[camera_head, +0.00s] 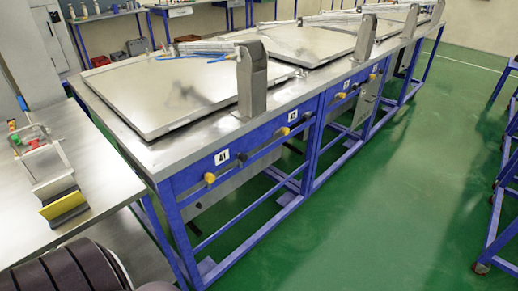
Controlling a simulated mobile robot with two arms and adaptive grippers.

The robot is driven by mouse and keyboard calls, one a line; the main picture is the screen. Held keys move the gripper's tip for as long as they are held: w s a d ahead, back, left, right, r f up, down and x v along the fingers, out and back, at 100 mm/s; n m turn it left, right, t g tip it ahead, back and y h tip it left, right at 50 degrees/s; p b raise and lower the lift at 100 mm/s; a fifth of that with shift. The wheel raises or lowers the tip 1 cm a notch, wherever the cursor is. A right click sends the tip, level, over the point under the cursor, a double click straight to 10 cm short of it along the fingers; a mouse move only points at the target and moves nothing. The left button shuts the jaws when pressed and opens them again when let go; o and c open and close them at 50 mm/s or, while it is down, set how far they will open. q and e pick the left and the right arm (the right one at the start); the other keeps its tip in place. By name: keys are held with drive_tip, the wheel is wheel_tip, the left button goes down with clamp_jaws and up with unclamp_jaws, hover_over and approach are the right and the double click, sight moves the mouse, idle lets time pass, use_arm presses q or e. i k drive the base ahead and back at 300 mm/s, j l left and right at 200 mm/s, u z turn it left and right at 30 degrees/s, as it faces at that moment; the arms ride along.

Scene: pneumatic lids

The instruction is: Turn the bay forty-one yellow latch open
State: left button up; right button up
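The bay forty-one yellow latch (210,178) is a small yellow knob on the blue front rail of the near bench, just below and left of the white "41" label (222,157). It is too small to tell which way it is turned. Above it, the flat metal lid (170,92) of this bay lies down on the bench top, beside a grey upright post (252,80). Neither of my grippers is in view.
Another yellow latch (284,131) sits farther along the rail near a second label (293,116). A metal side table (110,180) with small tools stands at the left. Green floor (400,190) is open in front of the bench; a blue frame (500,200) stands at the right.

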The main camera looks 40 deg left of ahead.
sight(209, 178)
drive_tip(key=i+l+u, duration=0.1)
drive_tip(key=i+u, duration=0.3)
drive_tip(key=i+l+u, duration=0.25)
drive_tip(key=i+u, duration=0.15)
drive_tip(key=i, duration=0.15)
drive_tip(key=i+l+u, duration=0.45)
drive_tip(key=k+j, duration=0.05)
drive_tip(key=j, duration=0.05)
